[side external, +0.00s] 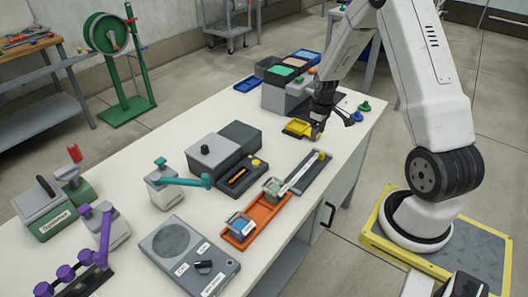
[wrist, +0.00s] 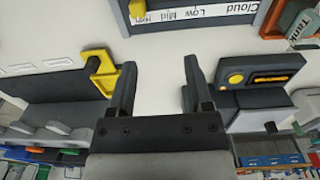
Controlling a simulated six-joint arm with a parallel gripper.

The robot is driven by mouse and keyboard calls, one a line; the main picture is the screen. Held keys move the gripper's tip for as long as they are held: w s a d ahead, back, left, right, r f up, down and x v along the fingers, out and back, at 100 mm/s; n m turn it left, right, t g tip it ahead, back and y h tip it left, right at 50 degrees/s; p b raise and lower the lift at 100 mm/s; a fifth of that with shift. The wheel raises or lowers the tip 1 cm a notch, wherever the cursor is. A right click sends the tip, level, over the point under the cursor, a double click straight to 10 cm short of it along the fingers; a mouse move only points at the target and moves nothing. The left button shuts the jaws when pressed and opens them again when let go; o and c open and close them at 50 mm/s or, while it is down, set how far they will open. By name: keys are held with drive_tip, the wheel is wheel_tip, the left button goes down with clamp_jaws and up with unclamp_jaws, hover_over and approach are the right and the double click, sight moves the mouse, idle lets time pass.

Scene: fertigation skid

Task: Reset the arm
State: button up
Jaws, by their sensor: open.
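My gripper (side external: 327,122) hangs over the far right part of the white table, pointing down. In the wrist view its two dark fingers (wrist: 158,80) stand wide apart, with only bare white table between them. A yellow handle (wrist: 99,72) on a grey unit shows beside the left finger. A dark unit with a yellow button (wrist: 236,78) lies beyond the right finger. The slider panel (side external: 304,176) with its yellow knob (side external: 321,155) lies nearer the side camera than my gripper. Its "Cloud" scale (wrist: 210,12) shows at the top of the wrist view.
An orange tray (side external: 253,232) holds small containers. A grey panel with a dial (side external: 190,262), a teal-lever unit (side external: 170,185) and purple knobs (side external: 66,272) stand nearer the side camera. Coloured bins (side external: 284,69) stand at the far end. A green knob (side external: 364,106) is near the right edge.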

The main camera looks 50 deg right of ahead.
drive_tip(key=w+a+r+t, duration=0.1)
drive_tip(key=a+r, duration=0.2)
drive_tip(key=a, duration=0.4)
drive_tip(key=a+r, duration=0.4)
drive_tip(key=a, duration=0.3)
drive_tip(key=s+a+r, duration=0.1)
drive_tip(key=s+a, duration=0.2)
drive_tip(key=a, duration=0.3)
drive_tip(key=s+a+r+t, duration=0.1)
drive_tip(key=s+a+r, duration=0.1)
drive_tip(key=a, duration=0.5)
drive_tip(key=shift+s+r, duration=0.25)
drive_tip(key=shift+s, duration=0.65)
